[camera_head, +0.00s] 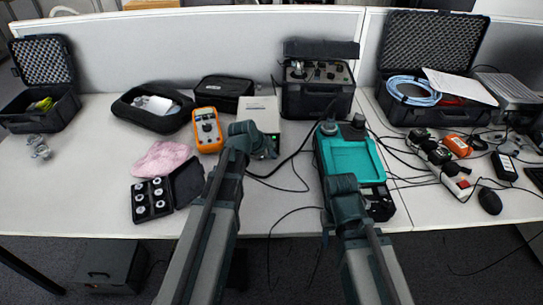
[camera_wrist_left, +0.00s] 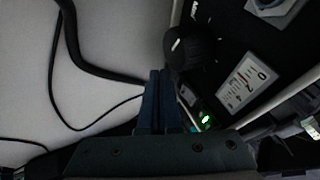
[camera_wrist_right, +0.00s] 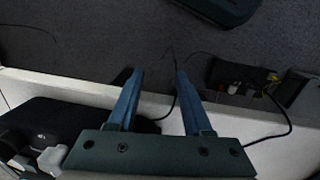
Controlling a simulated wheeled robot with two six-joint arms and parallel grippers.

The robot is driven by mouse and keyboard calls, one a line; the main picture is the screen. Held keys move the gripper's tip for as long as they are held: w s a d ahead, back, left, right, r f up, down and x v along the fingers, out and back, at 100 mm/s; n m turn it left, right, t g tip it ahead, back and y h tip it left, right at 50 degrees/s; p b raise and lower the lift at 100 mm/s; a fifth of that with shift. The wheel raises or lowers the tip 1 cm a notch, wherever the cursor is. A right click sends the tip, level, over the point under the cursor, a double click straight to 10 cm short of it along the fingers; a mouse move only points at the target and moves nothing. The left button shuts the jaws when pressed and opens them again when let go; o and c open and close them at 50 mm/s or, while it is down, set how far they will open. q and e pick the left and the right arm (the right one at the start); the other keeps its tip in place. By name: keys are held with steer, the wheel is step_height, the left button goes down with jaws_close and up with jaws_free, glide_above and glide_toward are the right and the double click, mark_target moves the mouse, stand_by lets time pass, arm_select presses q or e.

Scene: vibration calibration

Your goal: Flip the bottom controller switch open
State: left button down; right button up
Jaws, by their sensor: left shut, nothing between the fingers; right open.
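The controller (camera_head: 262,108) is a pale box at the middle back of the table. My left arm hides part of its front. In the left wrist view its dark panel (camera_wrist_left: 235,50) shows a round black knob (camera_wrist_left: 188,48), a white label with 1 and 0 marks (camera_wrist_left: 245,83) and a lit green light (camera_wrist_left: 206,119). The bottom switch itself is not clearly seen. My left gripper (camera_wrist_left: 160,75) is shut and empty, its tips close beside the knob; contact cannot be told. My right gripper (camera_wrist_right: 160,75) is open and empty, over the table's front edge.
A teal device (camera_head: 352,158) stands right of the controller. An orange multimeter (camera_head: 207,130) stands left of it, with a pink cloth (camera_head: 161,158) and an open case of weights (camera_head: 153,200) nearby. Black cables (camera_head: 290,170) cross the table between the arms.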

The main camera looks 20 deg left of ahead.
arm_select(q)
steer(key=shift+f+t+b, duration=0.4)
steer(key=shift+t+b, duration=0.1)
steer(key=shift+b, duration=0.35)
steer(key=shift+w+t, duration=0.2)
steer(key=shift+t, duration=0.1)
steer(key=shift+r, duration=0.1)
steer(key=shift+w+a+r, duration=0.1)
steer(key=shift+w+r, duration=0.05)
steer(key=shift+w, duration=0.05)
steer(key=shift+r, duration=0.2)
steer(key=shift+r+p, duration=0.5)
steer(key=shift+p, duration=0.15)
steer(key=shift+s, duration=0.2)
